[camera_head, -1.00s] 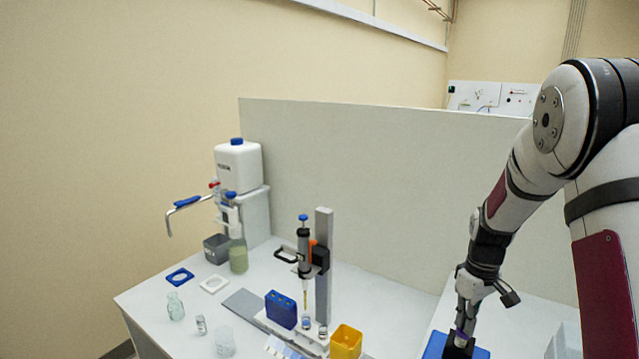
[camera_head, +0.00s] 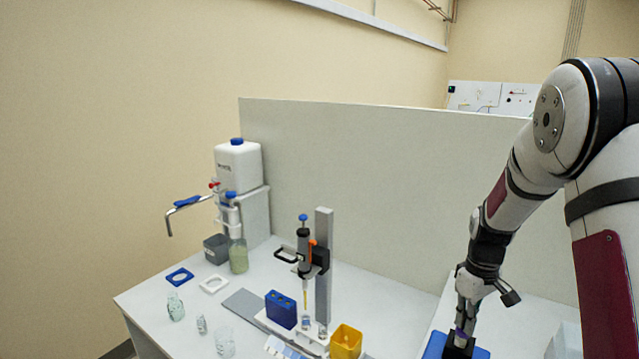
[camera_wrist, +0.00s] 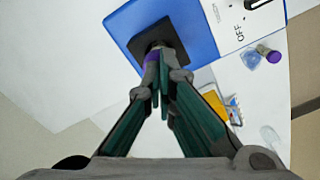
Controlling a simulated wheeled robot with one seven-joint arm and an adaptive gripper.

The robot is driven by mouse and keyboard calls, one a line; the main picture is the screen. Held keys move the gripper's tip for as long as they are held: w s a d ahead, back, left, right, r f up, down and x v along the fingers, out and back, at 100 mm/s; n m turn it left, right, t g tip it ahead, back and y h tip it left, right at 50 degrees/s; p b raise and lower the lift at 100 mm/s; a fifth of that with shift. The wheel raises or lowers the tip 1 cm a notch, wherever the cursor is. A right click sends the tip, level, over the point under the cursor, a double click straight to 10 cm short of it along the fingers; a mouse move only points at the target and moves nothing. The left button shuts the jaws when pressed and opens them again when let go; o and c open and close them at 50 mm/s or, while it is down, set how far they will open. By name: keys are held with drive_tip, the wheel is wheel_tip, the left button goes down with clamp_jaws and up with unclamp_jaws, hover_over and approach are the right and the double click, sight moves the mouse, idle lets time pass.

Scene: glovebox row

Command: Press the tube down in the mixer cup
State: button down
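The mixer is a blue block with a white switch panel marked OFF; its blue top (camera_wrist: 200,25) fills the upper part of the wrist view, and its body (camera_head: 437,345) shows at the bottom edge of the head view. The dark square cup (camera_wrist: 177,38) sits on the blue top. A tube with a purple cap (camera_wrist: 150,56) is at the cup, mostly hidden by my fingers. My gripper (camera_wrist: 158,72) points down over it, fingers together with almost no gap and tips at the cap. In the head view the purple (camera_head: 460,334) shows at my fingertips.
A second purple-capped tube (camera_wrist: 272,55) lies beside the mixer. A yellow bin (camera_head: 345,342), blue rack (camera_head: 281,309) and pipette stand (camera_head: 324,265) are left of the mixer. Glass jars stand farther left. A grey partition (camera_head: 390,190) runs behind the bench.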

wheel_tip(320, 180, up, 8)
drive_tip(key=p, duration=0.1)
idle(0.8)
drive_tip(key=s+a+r+m+t, duration=0.1)
drive_tip(key=s+a+r, duration=0.3)
drive_tip(key=s+r, duration=0.25)
drive_tip(key=s+a+r+m+t, duration=0.1)
drive_tip(key=s+a+r+t, duration=0.1)
drive_tip(key=s+a+r, duration=0.45)
drive_tip(key=s+a+r+m+t+b, duration=0.1)
drive_tip(key=s, duration=0.5)
drive_tip(key=s+a+r+m+t, duration=0.1)
drive_tip(key=s+a+r+m, duration=0.1)
drive_tip(key=s, duration=0.5)
drive_tip(key=shift+s+t+b, duration=0.15)
drive_tip(key=shift+t+b, duration=0.15)
drive_tip(key=shift+b, duration=0.05)
